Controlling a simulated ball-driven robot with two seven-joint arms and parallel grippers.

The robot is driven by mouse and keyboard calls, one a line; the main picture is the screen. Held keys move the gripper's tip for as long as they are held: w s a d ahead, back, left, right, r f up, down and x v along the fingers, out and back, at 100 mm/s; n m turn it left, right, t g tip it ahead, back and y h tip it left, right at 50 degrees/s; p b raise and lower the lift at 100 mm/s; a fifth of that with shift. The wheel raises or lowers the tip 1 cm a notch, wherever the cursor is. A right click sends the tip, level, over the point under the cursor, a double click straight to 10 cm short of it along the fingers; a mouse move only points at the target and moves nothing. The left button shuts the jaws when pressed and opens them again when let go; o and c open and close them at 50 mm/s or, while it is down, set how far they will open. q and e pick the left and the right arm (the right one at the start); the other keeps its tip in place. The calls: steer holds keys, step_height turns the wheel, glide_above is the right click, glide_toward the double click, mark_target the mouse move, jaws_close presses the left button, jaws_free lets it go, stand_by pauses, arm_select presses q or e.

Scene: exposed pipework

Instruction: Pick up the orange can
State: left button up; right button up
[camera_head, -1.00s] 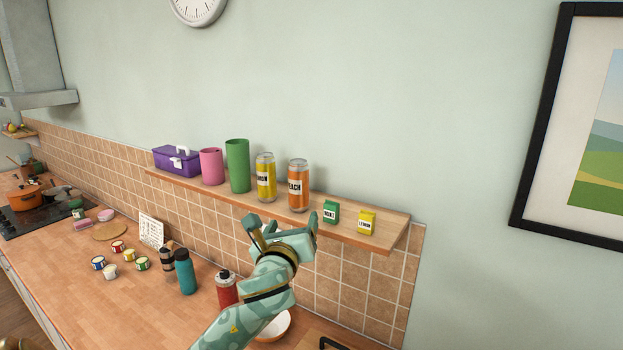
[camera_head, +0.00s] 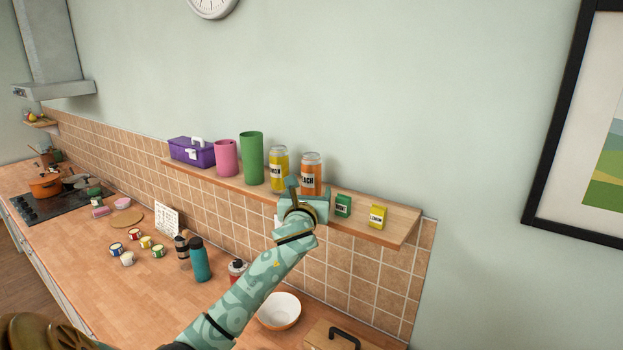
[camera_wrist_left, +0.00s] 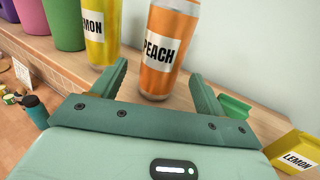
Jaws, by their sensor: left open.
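The orange can (camera_head: 312,170) with a PEACH label stands upright on the wooden wall shelf. My left gripper (camera_head: 304,194) is in front of it at shelf height and hides its lower part in the head view. In the left wrist view the orange can (camera_wrist_left: 165,52) stands just beyond the tips of my open left gripper (camera_wrist_left: 158,80), roughly centred between the two fingers. Nothing is between the fingers' bases. My right gripper is not in view.
A yellow lemon can (camera_head: 279,168) stands close on the left. A green cup (camera_head: 251,158), pink cup (camera_head: 227,158) and purple box (camera_head: 191,152) are farther left. Small green (camera_head: 343,205) and yellow (camera_head: 378,216) boxes stand on the right. A bowl (camera_head: 279,311) is on the counter below.

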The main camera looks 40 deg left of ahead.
mark_target(310, 190)
arm_select(q)
steer(key=x, duration=0.4)
steer(key=shift+r+p, duration=0.1)
steer(key=shift+p, duration=0.2)
steer(key=shift+w, duration=0.35)
steer(key=shift+s, duration=0.15)
steer(key=c, duration=1.2)
